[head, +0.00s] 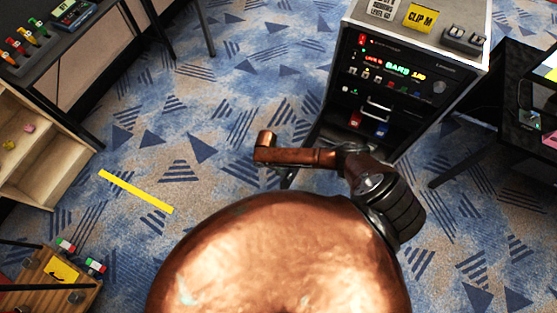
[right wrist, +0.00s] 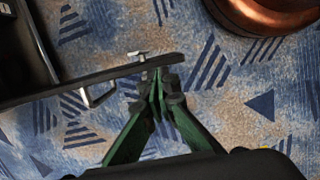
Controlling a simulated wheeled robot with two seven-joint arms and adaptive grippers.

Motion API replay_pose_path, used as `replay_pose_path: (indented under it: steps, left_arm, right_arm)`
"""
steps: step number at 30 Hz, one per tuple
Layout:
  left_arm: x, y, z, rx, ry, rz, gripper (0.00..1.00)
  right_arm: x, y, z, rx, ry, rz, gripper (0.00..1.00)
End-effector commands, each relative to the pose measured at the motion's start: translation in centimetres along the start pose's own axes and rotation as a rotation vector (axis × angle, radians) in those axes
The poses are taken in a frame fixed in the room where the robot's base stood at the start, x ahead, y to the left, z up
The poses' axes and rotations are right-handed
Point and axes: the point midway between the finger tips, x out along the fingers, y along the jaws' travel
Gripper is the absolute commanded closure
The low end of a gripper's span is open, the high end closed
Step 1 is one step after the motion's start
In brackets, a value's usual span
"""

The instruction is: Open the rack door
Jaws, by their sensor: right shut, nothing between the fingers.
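The rack (head: 412,42), with lit panels and cables on its dark front, stands at the upper right in the head view. In the right wrist view the rack door (right wrist: 115,72) is a dark panel seen edge-on, standing out at an angle from the dark rack body at the left, with carpet showing between. A silver handle (right wrist: 97,96) sits on its near face and a small metal latch (right wrist: 138,55) on its far side. My right gripper (right wrist: 157,80), with green fingers, is shut and empty by the door's free edge; contact is unclear. My left gripper is out of view.
A dark table (head: 500,135) stands right of the rack. Shelves (head: 40,150) and a table with small coloured items (head: 50,45) are at the left. A small wooden table (head: 60,285) is at the lower left. Carpet with a yellow strip (head: 135,190) lies clear between.

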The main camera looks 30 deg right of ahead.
Motion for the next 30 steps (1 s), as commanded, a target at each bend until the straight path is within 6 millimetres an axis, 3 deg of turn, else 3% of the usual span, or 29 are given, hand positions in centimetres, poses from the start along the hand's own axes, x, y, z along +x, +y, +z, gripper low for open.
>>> replay_pose_path:
  steps: [1, 6, 11, 23, 30]
  left_arm:
    - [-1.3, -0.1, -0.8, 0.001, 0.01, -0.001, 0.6]
    - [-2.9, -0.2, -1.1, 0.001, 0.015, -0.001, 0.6]
    - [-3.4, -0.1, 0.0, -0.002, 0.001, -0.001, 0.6]
    - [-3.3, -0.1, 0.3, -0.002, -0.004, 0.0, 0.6]
    - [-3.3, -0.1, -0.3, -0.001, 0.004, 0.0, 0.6]
  right_arm:
    - [-0.3, -0.3, 1.3, -0.027, -0.001, 0.005, 1.0]
    - [0.7, -0.3, 4.3, -0.095, -0.001, 0.022, 1.0]
    - [1.3, -0.3, 5.5, -0.122, 0.0, 0.027, 1.0]
    - [1.4, -0.2, 5.5, -0.122, 0.0, 0.027, 1.0]
    - [0.9, -1.1, 3.4, -0.119, 0.003, 0.026, 1.0]
